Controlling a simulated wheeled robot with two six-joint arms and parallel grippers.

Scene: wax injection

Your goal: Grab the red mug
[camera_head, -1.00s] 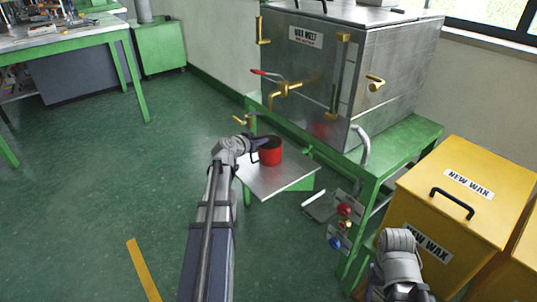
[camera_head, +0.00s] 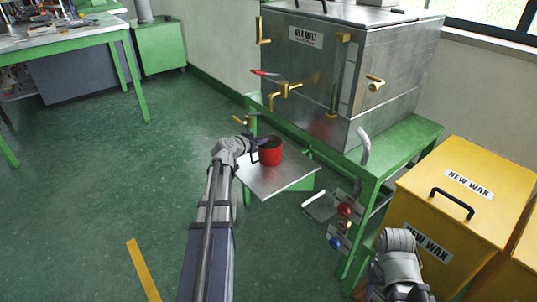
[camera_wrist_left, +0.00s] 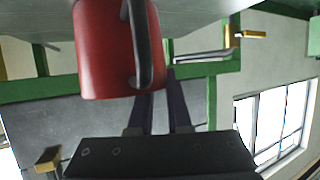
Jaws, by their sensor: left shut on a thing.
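The red mug (camera_head: 271,156) is upright at the small metal shelf (camera_head: 262,181) below the wax melt tank. I cannot tell whether its base touches the shelf. It also shows upside down at the top of the left wrist view (camera_wrist_left: 103,50), with its dark handle toward the camera. My left gripper (camera_head: 257,144) is at the handle side of the mug, shut on the handle. Its two dark fingers (camera_wrist_left: 163,108) reach to the handle in the left wrist view; their tips are partly hidden there. Part of my right arm shows at lower right, its fingers out of sight.
The steel wax melt tank (camera_head: 310,75) with brass valves stands on a green stand (camera_head: 405,150) behind the shelf. Yellow new wax boxes (camera_head: 460,200) are at the right. A green workbench (camera_head: 70,38) is at upper left. The floor at left is largely clear.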

